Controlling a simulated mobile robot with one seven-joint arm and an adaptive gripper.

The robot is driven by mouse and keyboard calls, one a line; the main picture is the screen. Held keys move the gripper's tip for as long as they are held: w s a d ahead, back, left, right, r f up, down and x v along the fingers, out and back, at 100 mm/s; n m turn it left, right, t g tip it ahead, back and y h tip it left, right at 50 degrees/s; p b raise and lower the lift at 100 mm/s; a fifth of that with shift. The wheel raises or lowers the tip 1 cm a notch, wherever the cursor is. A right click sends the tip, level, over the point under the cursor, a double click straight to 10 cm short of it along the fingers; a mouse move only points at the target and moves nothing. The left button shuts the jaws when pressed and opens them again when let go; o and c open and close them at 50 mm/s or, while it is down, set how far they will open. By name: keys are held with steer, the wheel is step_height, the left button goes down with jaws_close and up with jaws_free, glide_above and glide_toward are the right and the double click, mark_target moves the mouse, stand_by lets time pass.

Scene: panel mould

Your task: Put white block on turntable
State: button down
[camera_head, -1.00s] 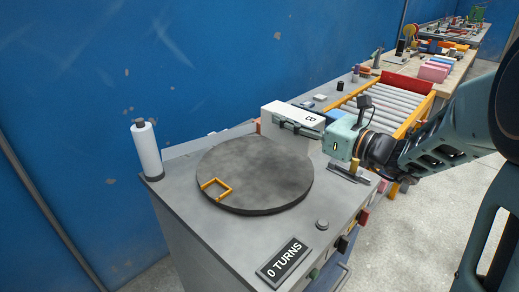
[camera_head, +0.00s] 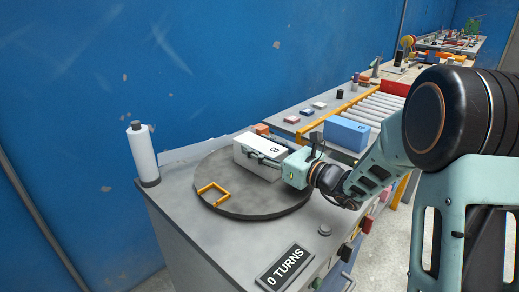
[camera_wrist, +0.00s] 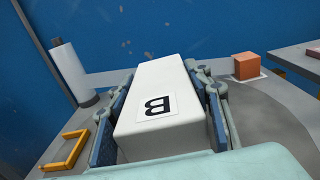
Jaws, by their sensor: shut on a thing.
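The white block (camera_head: 258,149), marked with a letter B on top, is over the back right part of the grey round turntable (camera_head: 236,207). I cannot tell whether its underside touches the disc. My gripper (camera_head: 268,154) is shut on the block, with a finger along each long side. In the wrist view the white block (camera_wrist: 163,90) lies between the two fingers (camera_wrist: 163,105). An orange corner bracket (camera_head: 212,193) is fixed on the turntable's front left and is empty. It also shows in the wrist view (camera_wrist: 66,150).
A white bottle (camera_head: 146,155) stands at the left rear corner of the cabinet. A sign reading "0 TURNS" (camera_head: 284,262) is at the front. A blue block (camera_head: 346,133) sits by the roller conveyor (camera_head: 372,106). A small orange cube (camera_wrist: 246,66) is behind the turntable.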

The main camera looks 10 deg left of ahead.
steer(key=shift+r, duration=0.2)
steer(key=shift+f, duration=0.2)
steer(key=c, duration=1)
jaws_free()
steer(key=shift+s, duration=0.1)
steer(key=shift+r, duration=0.1)
steer(key=shift+d, duration=0.25)
steer(key=p+v, duration=0.1)
steer(key=v, duration=1)
steer(key=shift+s+d+p, duration=0.15)
steer(key=shift+p, duration=0.2)
steer(key=shift+s+d, duration=0.1)
